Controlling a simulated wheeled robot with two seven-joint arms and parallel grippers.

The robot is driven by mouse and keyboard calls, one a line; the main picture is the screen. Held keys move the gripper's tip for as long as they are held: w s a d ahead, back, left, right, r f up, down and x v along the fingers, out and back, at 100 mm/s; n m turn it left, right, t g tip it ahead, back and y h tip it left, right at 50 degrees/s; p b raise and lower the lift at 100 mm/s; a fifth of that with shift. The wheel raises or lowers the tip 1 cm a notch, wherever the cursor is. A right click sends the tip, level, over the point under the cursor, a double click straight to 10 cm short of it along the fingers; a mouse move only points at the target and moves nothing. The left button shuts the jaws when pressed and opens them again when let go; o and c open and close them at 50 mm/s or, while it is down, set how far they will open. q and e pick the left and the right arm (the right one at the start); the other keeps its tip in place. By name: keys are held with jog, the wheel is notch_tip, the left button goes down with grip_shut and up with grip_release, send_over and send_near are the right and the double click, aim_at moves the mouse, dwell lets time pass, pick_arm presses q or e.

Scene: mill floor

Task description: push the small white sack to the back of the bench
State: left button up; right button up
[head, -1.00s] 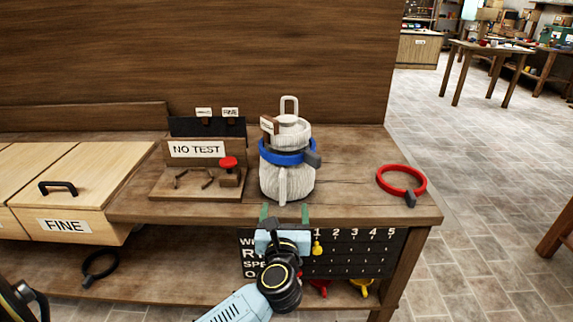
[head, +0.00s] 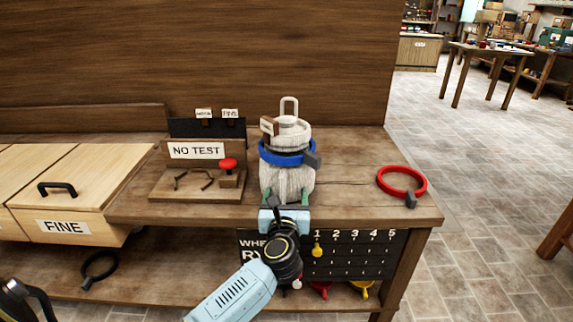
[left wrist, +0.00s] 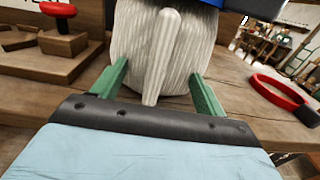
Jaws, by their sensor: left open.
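The small white sack (head: 287,182) stands upright on the bench (head: 345,190), close to its front edge. It has a blue ring (head: 285,158) around its neck, a brown tag and a pale loop on top. My left gripper (head: 286,198) is at the sack's front, low down. In the left wrist view the sack (left wrist: 185,55) fills the middle, with a pale vertical strip (left wrist: 163,60) on its front. The open green fingers (left wrist: 160,90) stand on either side of that strip, close to the sack; whether they touch it I cannot tell. My right gripper is not in view.
A wooden stand labelled NO TEST (head: 197,178) with a red knob stands left of the sack. A red ring (head: 402,181) lies to the right. A tall wooden panel (head: 200,50) backs the bench. A numbered board (head: 350,255) hangs below the front edge.

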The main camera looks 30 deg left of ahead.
pick_arm(q)
jog(key=shift+w+a, duration=0.1)
jog(key=shift+b+x, duration=0.4)
jog(key=shift+x, duration=1.9)
jog(key=shift+b+x, duration=0.75)
jog(key=shift+x, duration=1.75)
jog(key=shift+w+a, duration=0.1)
jog(key=shift+w, duration=0.05)
